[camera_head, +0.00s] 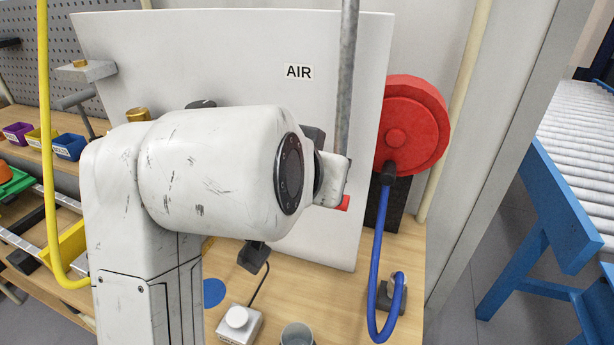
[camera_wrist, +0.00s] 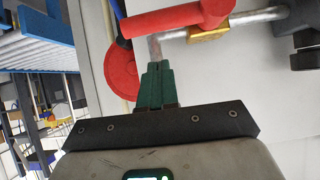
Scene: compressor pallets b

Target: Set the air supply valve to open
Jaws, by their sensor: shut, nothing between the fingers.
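In the wrist view a red lever grip (camera_wrist: 178,18) runs across the top, in front of a grey metal pipe (camera_wrist: 265,16) and roughly along it in the picture. A brass valve body (camera_wrist: 208,34) sits on that pipe. My gripper (camera_wrist: 157,66) has its green fingers together and empty, with the tips just below the grip in the picture; I cannot tell if they touch it. In the head view my arm hides the valve and the fingers. A small red piece (camera_head: 343,203) shows beside my wrist. The AIR label (camera_head: 298,72) is on the white panel.
A red hose reel (camera_head: 411,124) with a blue hose (camera_head: 374,262) is right of the panel (camera_head: 230,50). A vertical grey pipe (camera_head: 348,60) stands before it. A white button box (camera_head: 238,322) and a cup (camera_head: 297,335) are on the bench. A roller conveyor (camera_head: 580,150) is at right.

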